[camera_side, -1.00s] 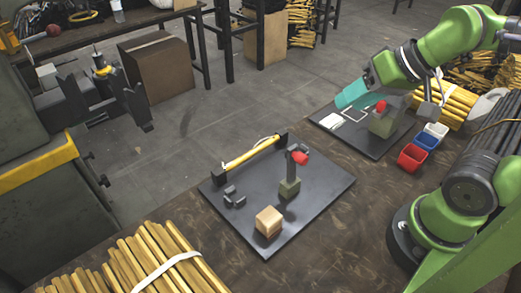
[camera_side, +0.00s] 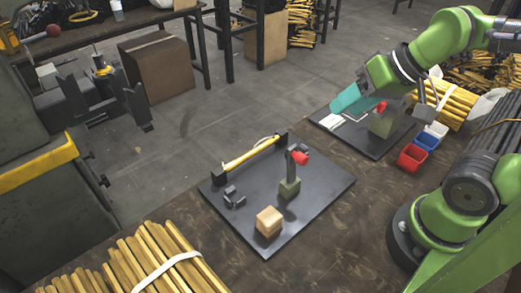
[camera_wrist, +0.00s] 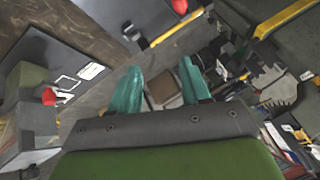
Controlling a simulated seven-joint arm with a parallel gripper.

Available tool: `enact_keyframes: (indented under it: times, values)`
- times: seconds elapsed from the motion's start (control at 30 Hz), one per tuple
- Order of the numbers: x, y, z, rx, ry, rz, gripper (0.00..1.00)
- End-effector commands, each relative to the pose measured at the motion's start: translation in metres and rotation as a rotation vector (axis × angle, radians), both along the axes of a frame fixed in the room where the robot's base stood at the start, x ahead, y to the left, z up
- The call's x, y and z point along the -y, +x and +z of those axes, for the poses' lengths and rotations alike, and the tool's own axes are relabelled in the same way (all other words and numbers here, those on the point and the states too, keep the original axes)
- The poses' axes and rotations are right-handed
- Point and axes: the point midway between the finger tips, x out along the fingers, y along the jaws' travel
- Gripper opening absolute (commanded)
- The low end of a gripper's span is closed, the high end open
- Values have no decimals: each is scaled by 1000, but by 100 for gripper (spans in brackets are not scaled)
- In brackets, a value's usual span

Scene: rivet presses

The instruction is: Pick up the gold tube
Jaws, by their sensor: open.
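The gold tube (camera_side: 250,152) lies across two black end supports along the far left edge of the dark board (camera_side: 318,205) in the side view. It also shows in the wrist view (camera_wrist: 178,27), near the top, beyond my fingertips. My gripper (camera_side: 345,103) has teal fingers and is raised above the second dark board, to the upper right of the tube and well apart from it. In the wrist view my gripper (camera_wrist: 162,85) has its two fingers spread with nothing between them.
A press with a red knob (camera_side: 300,158) stands on the near board, with a wooden block (camera_side: 269,221) and small grey parts (camera_side: 233,197). A second press (camera_side: 382,122) stands near my gripper. Red (camera_side: 412,157) and blue (camera_side: 427,141) bins sit to the right.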

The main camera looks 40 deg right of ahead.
Motion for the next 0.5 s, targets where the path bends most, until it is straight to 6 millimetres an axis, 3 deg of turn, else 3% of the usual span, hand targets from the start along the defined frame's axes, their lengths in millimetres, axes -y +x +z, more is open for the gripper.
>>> enact_keyframes:
  times: [0.23,0.5]
  values:
    - [-24,55,-12,-215,19,-6,47]
    - [-59,132,-41,-495,68,-357,47]
